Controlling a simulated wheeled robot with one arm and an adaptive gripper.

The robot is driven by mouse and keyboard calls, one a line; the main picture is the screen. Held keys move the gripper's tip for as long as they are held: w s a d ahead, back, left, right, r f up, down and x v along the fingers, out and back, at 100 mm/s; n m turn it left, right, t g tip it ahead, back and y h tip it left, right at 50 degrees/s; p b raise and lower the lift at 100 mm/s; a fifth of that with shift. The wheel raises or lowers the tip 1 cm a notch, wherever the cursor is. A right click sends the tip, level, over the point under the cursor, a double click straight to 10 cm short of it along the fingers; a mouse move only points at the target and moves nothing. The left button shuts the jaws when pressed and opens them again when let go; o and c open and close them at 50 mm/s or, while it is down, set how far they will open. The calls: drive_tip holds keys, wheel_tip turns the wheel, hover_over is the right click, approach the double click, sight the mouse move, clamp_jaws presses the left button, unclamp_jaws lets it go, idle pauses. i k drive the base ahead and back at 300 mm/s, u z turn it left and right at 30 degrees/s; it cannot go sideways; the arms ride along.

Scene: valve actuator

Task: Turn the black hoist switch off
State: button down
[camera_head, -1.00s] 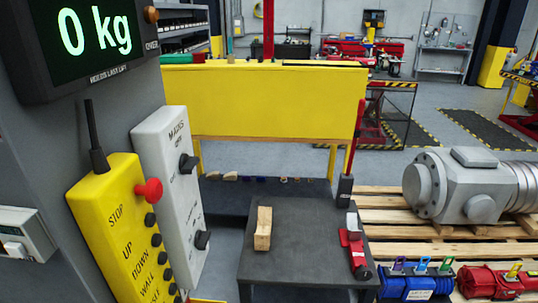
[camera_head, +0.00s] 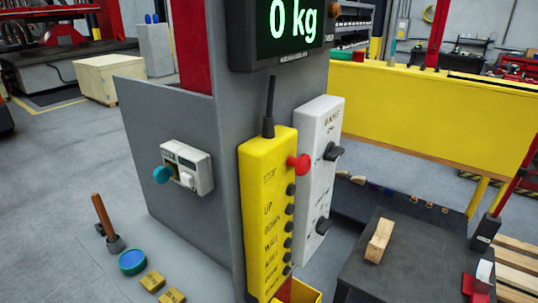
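A light grey switch box (camera_head: 318,170) is fixed to the right side of the grey column. It carries an upper black knob (camera_head: 334,153) and a lower black knob (camera_head: 323,226), each with small lettering that I cannot read well, so I cannot tell which one is the hoist switch. A yellow pendant (camera_head: 262,190) with a red stop button (camera_head: 299,163) and a row of black buttons hangs just left of the box. My gripper is not in view.
The grey column (camera_head: 185,225) carries a lit display (camera_head: 290,25) reading 0 kg and a small white box (camera_head: 186,167) with a teal knob. A dark table (camera_head: 410,265) with a wooden block (camera_head: 379,241) stands at right. A wooden-handled lever (camera_head: 104,218) stands at lower left. Open floor lies left.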

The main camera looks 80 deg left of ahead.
sight(332, 152)
drive_tip(key=u, duration=4.8)
drive_tip(key=k, duration=0.55)
drive_tip(key=z, duration=0.15)
